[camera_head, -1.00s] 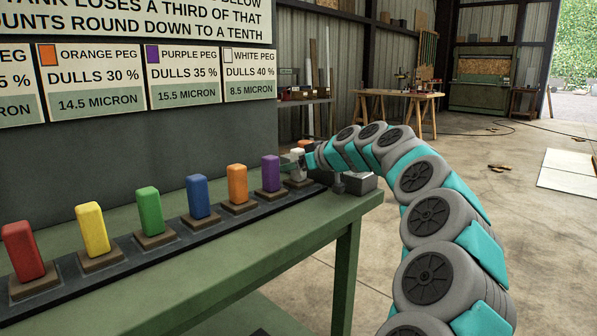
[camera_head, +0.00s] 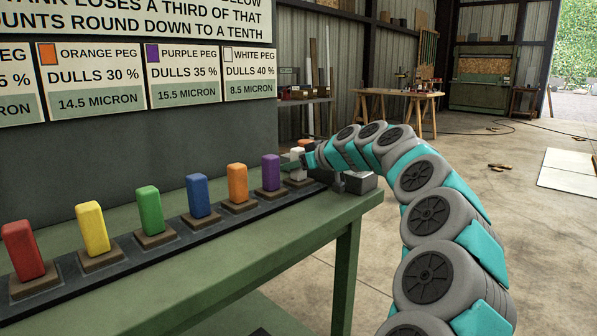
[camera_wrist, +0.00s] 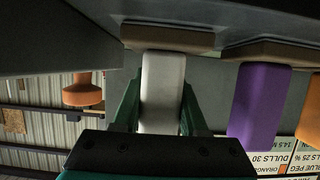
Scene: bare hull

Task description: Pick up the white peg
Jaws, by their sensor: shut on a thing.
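The white peg (camera_head: 297,164) stands at the far end of the row in the head view, partly hidden by my gripper (camera_head: 299,163). In the wrist view the white peg (camera_wrist: 163,92) lies between the two green fingers of my gripper (camera_wrist: 161,103), which are shut on it. The peg's base block (camera_wrist: 167,37) shows at its end in the wrist view. I cannot tell whether there is any gap between peg and base.
The purple peg (camera_head: 271,173) stands beside the white one, with the orange peg (camera_head: 237,183) and several other coloured pegs along the dark strip. A grey metal block (camera_head: 359,183) sits at the bench's right end. A sign board (camera_head: 208,78) rises behind.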

